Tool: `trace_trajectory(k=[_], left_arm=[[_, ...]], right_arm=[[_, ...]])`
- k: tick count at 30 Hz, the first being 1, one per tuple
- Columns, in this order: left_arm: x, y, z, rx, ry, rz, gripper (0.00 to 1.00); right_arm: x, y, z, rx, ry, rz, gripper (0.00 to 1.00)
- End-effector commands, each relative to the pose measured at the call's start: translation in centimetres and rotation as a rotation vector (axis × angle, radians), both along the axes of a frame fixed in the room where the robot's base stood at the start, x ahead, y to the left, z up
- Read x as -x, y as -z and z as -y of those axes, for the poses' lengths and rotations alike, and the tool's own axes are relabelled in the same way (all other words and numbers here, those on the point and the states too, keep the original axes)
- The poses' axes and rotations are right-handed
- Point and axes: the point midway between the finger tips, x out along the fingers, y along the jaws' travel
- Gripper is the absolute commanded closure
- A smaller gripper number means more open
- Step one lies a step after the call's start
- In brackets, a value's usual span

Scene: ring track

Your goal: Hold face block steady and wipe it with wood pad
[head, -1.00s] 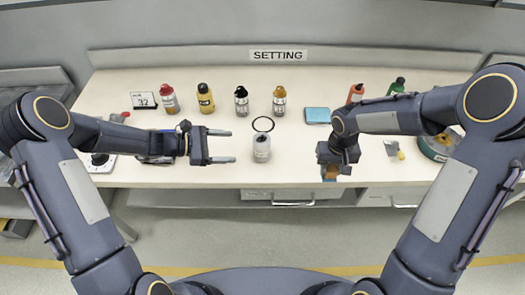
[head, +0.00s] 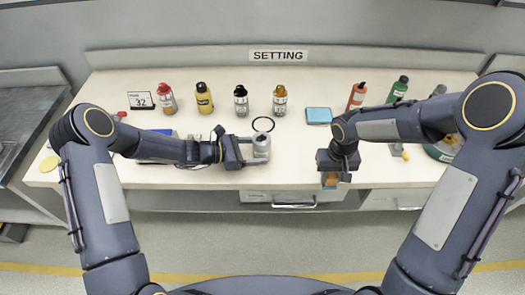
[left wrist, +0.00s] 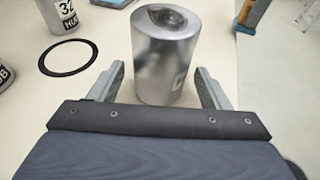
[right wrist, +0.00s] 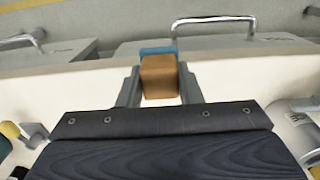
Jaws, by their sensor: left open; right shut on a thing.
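The face block, a silver metal cylinder with a dark patch on top, stands upright on the table in the head view (head: 261,146) and fills the middle of the left wrist view (left wrist: 165,60). My left gripper (head: 262,150) is open, with one finger on each side of the cylinder; a gap shows beside the fingers in the left wrist view. My right gripper (head: 330,178) is shut on the wood pad (right wrist: 160,77), a brown block with a blue face, near the table's front edge. The pad also shows below that gripper in the head view (head: 330,180).
A black ring (head: 263,124) lies just behind the cylinder. Several bottles stand along the back, including a yellow one (head: 204,98) and a red one (head: 167,98). A blue pad (head: 318,115) lies at back centre. The table between the two grippers is clear.

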Motion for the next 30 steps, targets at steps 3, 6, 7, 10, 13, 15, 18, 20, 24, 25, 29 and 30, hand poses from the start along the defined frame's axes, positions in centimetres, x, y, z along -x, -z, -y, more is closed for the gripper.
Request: trace_trajectory(k=[3,6,7,10,13,15,18,20,24,25,29,30], left_arm=[[-0.26,0.44,0.86,0.001,0.001,0.0,0.29],[-0.37,0.44,1.23,0.001,0.001,0.0,0.29],[-0.4,0.44,1.29,0.0,0.0,0.0,0.29],[-0.43,0.4,1.36,0.0,0.0,-0.001,0.29],[-0.43,0.37,1.35,0.0,0.0,0.0,0.29],[-0.42,0.37,1.34,0.0,0.0,0.0,0.29],[-0.41,0.38,1.33,0.0,0.0,0.0,0.41],[-0.41,0.38,1.32,0.0,0.0,0.0,0.49],[-0.41,0.38,1.3,0.0,0.0,0.0,0.61],[-0.41,0.38,1.3,0.0,0.0,0.0,0.61],[-0.41,0.38,1.3,0.0,0.0,0.0,0.61],[-0.41,0.39,1.29,0.0,0.0,0.0,0.61]], right_arm=[[-0.01,0.74,-0.01,0.0,0.0,0.0,0.86],[-0.01,0.88,-0.01,0.0,0.0,0.0,0.86],[-0.01,0.89,-0.01,0.0,0.0,0.0,0.86],[-0.01,0.88,-0.01,0.0,0.0,0.0,0.86],[0.0,0.85,-0.01,0.0,0.0,0.0,0.86],[0.0,0.85,0.0,0.0,0.0,0.0,0.86],[0.0,0.85,0.0,0.0,0.0,0.0,0.86],[0.0,0.85,0.0,0.0,0.0,0.0,0.86],[-0.01,0.85,0.0,0.0,0.0,0.0,0.86],[-0.01,0.85,0.0,0.0,0.0,0.0,0.86],[0.0,0.85,0.0,0.0,0.0,0.0,0.86],[0.0,0.85,-0.01,0.0,0.0,0.0,0.86]])
